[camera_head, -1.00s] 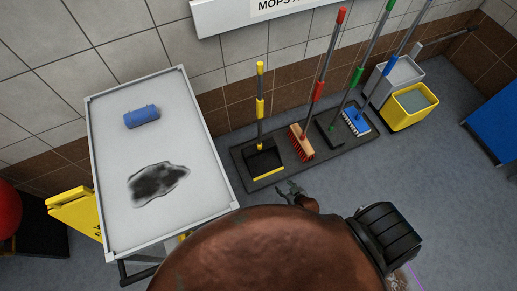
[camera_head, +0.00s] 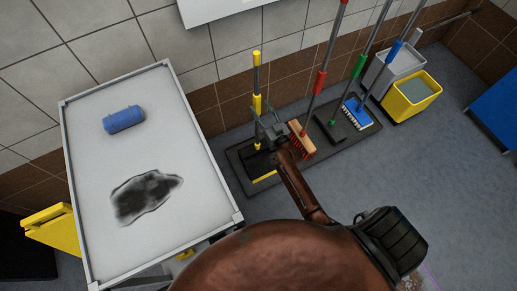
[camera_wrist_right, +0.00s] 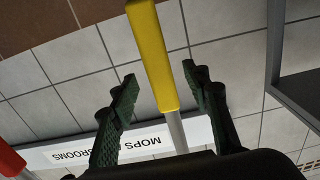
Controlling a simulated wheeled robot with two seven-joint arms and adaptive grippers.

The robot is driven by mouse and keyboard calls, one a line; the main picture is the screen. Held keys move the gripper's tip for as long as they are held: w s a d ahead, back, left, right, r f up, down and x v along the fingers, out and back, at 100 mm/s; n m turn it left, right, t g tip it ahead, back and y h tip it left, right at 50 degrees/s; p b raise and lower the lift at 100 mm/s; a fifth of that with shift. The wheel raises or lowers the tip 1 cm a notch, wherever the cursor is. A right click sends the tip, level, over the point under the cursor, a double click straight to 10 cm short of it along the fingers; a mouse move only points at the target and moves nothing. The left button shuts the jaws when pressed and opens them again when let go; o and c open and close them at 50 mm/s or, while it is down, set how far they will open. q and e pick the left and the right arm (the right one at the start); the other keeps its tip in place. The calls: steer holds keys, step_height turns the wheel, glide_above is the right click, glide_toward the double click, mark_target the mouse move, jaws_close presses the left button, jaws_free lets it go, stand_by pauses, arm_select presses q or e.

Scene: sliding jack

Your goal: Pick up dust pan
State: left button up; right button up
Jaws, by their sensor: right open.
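The dust pan (camera_head: 257,104) stands at the left end of a dark mat by the wall. It has a long upright handle with yellow grips and a black pan with a yellow front edge. My right gripper (camera_head: 268,130) is at the lower part of the handle and hides some of the pan. In the right wrist view the fingers of my right gripper (camera_wrist_right: 160,78) are open, one on each side of the yellow and grey handle (camera_wrist_right: 153,52). I cannot tell whether either finger touches it. My left gripper is not in view.
A red-handled broom (camera_head: 303,143) stands close right of my gripper, with a green-handled tool and a blue brush (camera_head: 358,117) further right. The mat (camera_head: 345,148) holds them. Yellow and grey buckets (camera_head: 412,98) stand beyond. A table (camera_head: 195,215) with a blue roll is left.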

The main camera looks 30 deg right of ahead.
steer(key=shift+w+f+b, duration=0.2)
steer(key=shift+w+b, duration=0.1)
steer(key=shift+w, duration=0.85)
steer(key=shift+w+d+r, duration=0.1)
steer(key=shift+w+r, duration=0.05)
steer(key=shift+w, duration=0.15)
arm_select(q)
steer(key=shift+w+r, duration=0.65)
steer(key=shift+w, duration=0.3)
arm_select(e)
jaws_close()
steer(key=shift+r, duration=0.1)
